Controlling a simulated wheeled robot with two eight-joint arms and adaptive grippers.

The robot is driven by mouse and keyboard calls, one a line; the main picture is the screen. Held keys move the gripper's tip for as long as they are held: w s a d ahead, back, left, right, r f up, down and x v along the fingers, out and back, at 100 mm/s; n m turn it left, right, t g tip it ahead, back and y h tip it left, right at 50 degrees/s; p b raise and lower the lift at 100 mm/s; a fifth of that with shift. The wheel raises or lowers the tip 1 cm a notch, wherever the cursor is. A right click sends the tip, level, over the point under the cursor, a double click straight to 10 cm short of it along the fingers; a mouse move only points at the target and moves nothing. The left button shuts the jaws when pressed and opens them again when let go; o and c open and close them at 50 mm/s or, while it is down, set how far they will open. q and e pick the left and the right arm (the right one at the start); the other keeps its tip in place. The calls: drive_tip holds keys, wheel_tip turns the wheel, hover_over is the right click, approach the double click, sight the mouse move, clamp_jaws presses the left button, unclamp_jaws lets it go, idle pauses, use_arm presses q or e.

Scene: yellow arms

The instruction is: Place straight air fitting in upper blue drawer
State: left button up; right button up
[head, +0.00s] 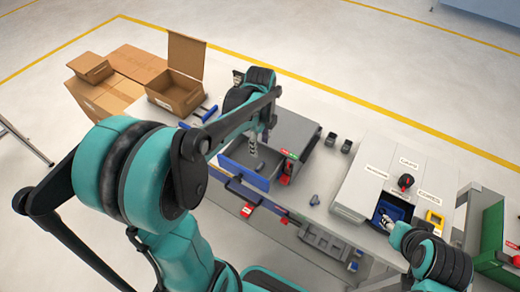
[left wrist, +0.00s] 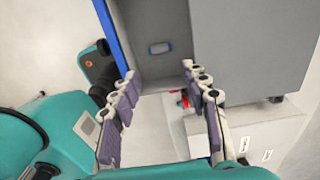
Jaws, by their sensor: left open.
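The upper blue drawer (head: 245,178) is pulled open, with a blue front and grey inside. My left gripper (head: 253,150) points down over it. In the left wrist view the gripper (left wrist: 160,78) is open, with nothing between its fingers. A small grey-blue cylinder, apparently the straight air fitting (left wrist: 159,48), lies on the grey drawer floor (left wrist: 150,20), apart from the fingers. In the head view I cannot make it out inside the drawer. My right gripper (head: 386,222) is at a dark blue recess on the right; its fingers are too small to read.
Red-handled items (head: 287,172) sit beside the drawer. A small dark part (head: 314,200) lies on the grey worktop, and two dark cups (head: 338,143) stand behind. A white panel box (head: 385,172) is on the right. Cardboard boxes (head: 178,92) are at the back left.

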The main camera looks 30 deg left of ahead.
use_arm(q)
drive_tip(key=s+d+r+n+t, duration=0.2)
drive_tip(key=s+d+n+t, duration=0.1)
drive_tip(key=n, duration=0.6)
drive_tip(key=s+d+r+n+t, duration=0.3)
drive_tip(key=s+n, duration=0.4)
drive_tip(key=n, duration=0.3)
drive_tip(key=shift+s+d+t, duration=0.25)
drive_tip(key=shift+d+t, duration=0.35)
drive_tip(key=shift+d, duration=0.25)
drive_tip(key=shift+r, duration=0.1)
